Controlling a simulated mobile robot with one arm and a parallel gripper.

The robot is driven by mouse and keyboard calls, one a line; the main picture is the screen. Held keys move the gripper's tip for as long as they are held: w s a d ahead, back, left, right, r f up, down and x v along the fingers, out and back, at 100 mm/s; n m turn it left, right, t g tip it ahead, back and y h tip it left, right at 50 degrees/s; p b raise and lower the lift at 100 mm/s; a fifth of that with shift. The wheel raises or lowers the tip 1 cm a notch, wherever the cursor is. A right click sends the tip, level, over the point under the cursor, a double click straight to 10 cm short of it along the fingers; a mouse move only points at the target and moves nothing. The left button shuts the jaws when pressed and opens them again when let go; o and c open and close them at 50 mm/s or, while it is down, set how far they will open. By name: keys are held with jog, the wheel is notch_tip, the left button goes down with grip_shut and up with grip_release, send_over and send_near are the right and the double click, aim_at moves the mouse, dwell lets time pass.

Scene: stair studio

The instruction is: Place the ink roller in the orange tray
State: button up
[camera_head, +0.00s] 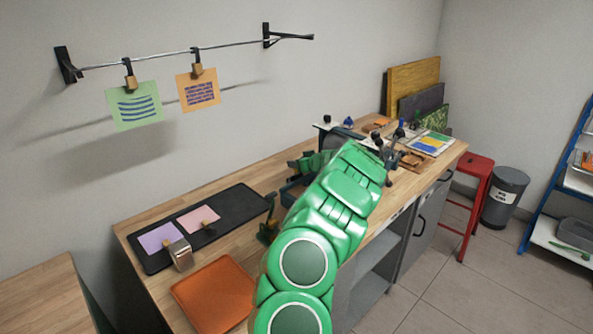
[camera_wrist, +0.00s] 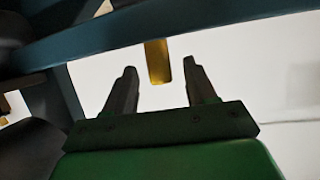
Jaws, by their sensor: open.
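The orange tray (camera_head: 215,293) lies empty on the near left part of the wooden workbench. I cannot clearly make out the ink roller in either view. In the wrist view my gripper (camera_wrist: 160,65) is open, its two grey fingers apart. A yellow, brass-like upright piece (camera_wrist: 158,62) shows between the fingertips, below a dark blue-grey bar (camera_wrist: 200,32). I cannot tell what the piece belongs to, or whether the fingers touch it. In the head view my green arm hides the middle of the bench and my fingers.
A black mat (camera_head: 238,204) with purple and pink cards lies behind the tray, and a metal-topped block (camera_head: 180,254) stands at its edge. A dark green tool (camera_head: 268,228) stands beside my arm. Boards (camera_head: 413,82) lean at the far end; a red stool (camera_head: 474,195) stands on the floor.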

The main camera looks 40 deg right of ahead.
jog(key=shift+x, duration=1.35)
jog(key=shift+r, duration=0.1)
grip_shut()
notch_tip(320, 180, up, 4)
jog(key=shift+f, duration=0.2)
jog(key=shift+s+a+r, duration=0.1)
jog(key=shift+s+a, duration=0.05)
jog(key=shift+s, duration=0.05)
jog(key=s+a+r, duration=0.8)
jog(key=s+r, duration=0.1)
jog(key=s, duration=0.1)
jog(key=shift+s+a, duration=0.25)
